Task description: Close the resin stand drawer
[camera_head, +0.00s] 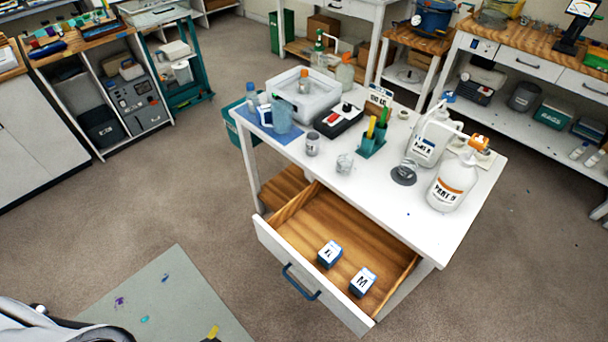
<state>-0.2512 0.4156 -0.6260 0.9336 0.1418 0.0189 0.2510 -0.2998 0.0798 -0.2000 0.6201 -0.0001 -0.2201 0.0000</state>
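The resin stand (375,196) is a white table in the middle right of the head view. Its drawer (327,308) is pulled far out toward the lower left. The drawer has a white front, a dark blue bar handle (301,283) and a wooden inside. Two small blue-and-white labelled boxes, one box (330,254) and another box (363,281), sit in it. Neither gripper shows. A white and grey rounded part at the lower left corner seems to be mine; no fingers can be seen on it.
On the stand are two white jugs, PART B (452,186) and another jug (432,138), a clear bin (303,97), a scale (339,120) and cups. A grey mat (180,300) lies on the floor. Carpet in front of the drawer is clear. Shelves stand behind.

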